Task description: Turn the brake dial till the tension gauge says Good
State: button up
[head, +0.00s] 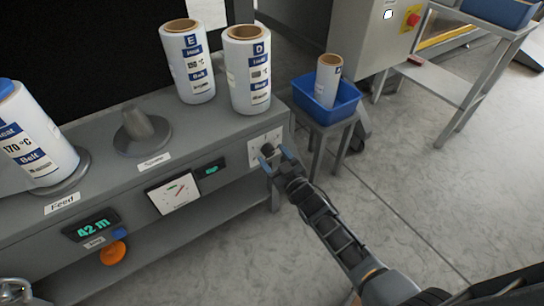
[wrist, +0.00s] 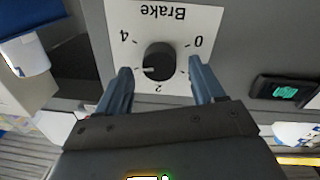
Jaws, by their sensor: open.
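The brake dial (wrist: 158,62) is a black round knob on a white plate marked "Brake", with 0, 2 and 4 legible; the plate appears upside down in the wrist view. The dial's white pointer mark lies between 2 and 4. In the head view the dial (head: 267,149) is at the right end of the machine front. My gripper (wrist: 160,82) is open, its blue fingers on either side of the dial; contact cannot be told. It also shows in the head view (head: 279,164). The tension gauge (head: 173,194) has a white face with coloured marks; its needle reading is too small to tell.
A small green-lit display (head: 211,170) sits between gauge and dial. A "42 m" display (head: 91,225) and orange knob (head: 112,253) are at lower left. Rolls E (head: 188,62) and D (head: 248,72) stand on top. A blue bin (head: 338,106) holds another roll. Floor at right is clear.

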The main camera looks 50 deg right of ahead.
jog(key=shift+w+d, duration=0.15)
jog(key=shift+w, duration=0.4)
